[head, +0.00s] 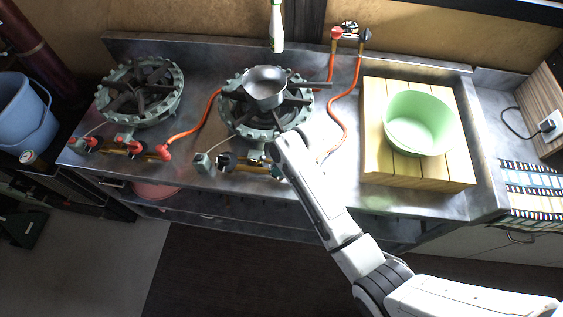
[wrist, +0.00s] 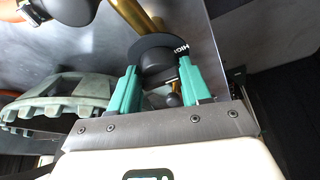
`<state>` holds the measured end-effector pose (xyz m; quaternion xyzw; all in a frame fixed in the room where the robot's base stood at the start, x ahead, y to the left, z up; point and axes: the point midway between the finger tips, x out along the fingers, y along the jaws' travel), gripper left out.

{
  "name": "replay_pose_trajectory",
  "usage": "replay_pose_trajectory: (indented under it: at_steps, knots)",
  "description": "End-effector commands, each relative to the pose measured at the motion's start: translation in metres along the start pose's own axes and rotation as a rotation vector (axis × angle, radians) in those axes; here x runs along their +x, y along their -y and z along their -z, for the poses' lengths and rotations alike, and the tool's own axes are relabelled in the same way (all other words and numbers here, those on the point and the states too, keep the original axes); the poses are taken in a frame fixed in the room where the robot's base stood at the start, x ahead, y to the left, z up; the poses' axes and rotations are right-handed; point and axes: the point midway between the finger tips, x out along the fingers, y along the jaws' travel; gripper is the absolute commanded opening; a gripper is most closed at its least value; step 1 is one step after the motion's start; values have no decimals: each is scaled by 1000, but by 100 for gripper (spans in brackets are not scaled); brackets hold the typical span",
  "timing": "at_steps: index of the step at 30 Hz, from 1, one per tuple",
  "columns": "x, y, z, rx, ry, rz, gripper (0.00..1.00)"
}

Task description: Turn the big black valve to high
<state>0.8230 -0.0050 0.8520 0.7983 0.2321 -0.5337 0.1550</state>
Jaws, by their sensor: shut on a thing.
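The big black valve (wrist: 152,55) is a dark knob on a round black disc with white lettering that reads "HIGH" at its right edge. It sits by a brass pipe (wrist: 132,18). In the wrist view my gripper (wrist: 157,78) has its two green fingers on either side of the knob, shut on it. In the head view my gripper (head: 278,166) is at the front of the middle burner (head: 245,122) and hides most of this valve. A second black knob (head: 227,160) shows to the left on the same pipe.
A small metal pot (head: 264,88) stands on the middle burner. Another burner (head: 140,93) with red valves is at the left. A green bowl (head: 418,123) stands on a wooden slatted board (head: 385,165) at the right. Orange hoses (head: 345,115) run across the steel counter.

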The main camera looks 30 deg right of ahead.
Motion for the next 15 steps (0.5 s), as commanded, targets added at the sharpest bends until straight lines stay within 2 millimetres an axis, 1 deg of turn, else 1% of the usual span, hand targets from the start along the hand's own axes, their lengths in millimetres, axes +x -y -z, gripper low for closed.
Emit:
replay_pose_trajectory:
  at_steps: [4, 5, 6, 15]
  knots:
    - [0, 0, 1, -1, -1, -1, 17]
    - [0, 0, 1, -1, -1, -1, 49]
    - [0, 0, 1, -1, -1, -1, 52]
    - [-2, 0, 0, 0, -1, -1, 52]
